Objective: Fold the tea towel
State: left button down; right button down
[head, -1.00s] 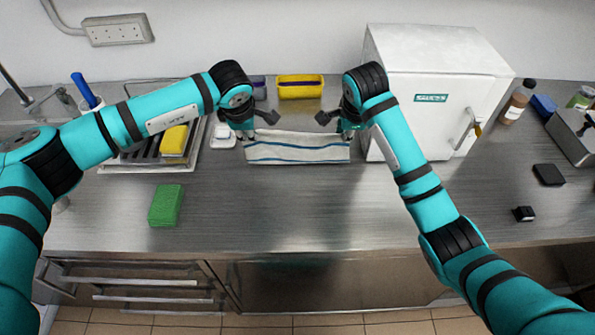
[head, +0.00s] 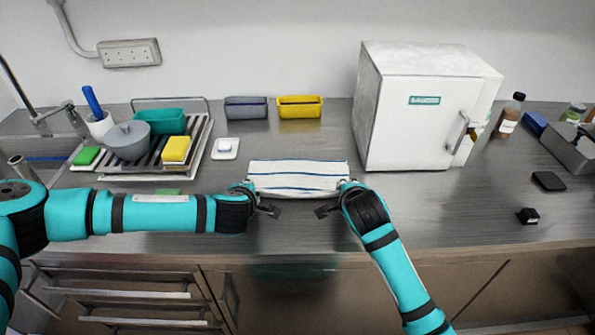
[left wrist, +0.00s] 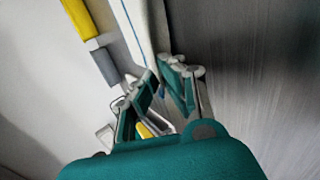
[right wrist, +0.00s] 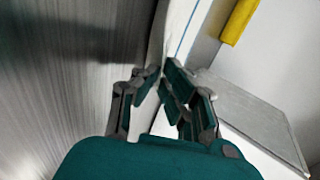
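The tea towel (head: 298,176) is white with blue stripes and lies as a narrow strip, long side left to right, in the middle of the counter in the head view. My left gripper (head: 247,186) is at its near left corner, its fingers close together on the cloth. The left wrist view shows cloth (left wrist: 143,32) running down to those fingertips (left wrist: 158,76). My right gripper (head: 345,184) is at the near right corner. In the right wrist view its fingertips (right wrist: 161,72) are close together at the cloth edge (right wrist: 178,30). The fingers partly hide the pinched corners.
A white freezer (head: 405,110) stands close to the towel's right. A drying rack (head: 195,150) with a grey pot and yellow sponge and a small white dish (head: 225,149) are to the left. Grey (head: 246,112) and yellow (head: 300,112) tubs stand behind.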

pick_arm(q)
jog(key=shift+s+a+f, duration=0.1)
jog(key=shift+a, duration=0.05)
pick_arm(e)
jog(key=shift+s+f, duration=0.15)
pick_arm(q)
jog(key=c, duration=1.2)
grip_release()
pick_arm(e)
jog(key=c, duration=1.2)
grip_release()
pick_arm(q)
jog(key=s+r, duration=0.6)
jog(key=r, duration=0.3)
pick_arm(e)
jog(key=s+r, duration=0.6)
jog(key=r, duration=0.3)
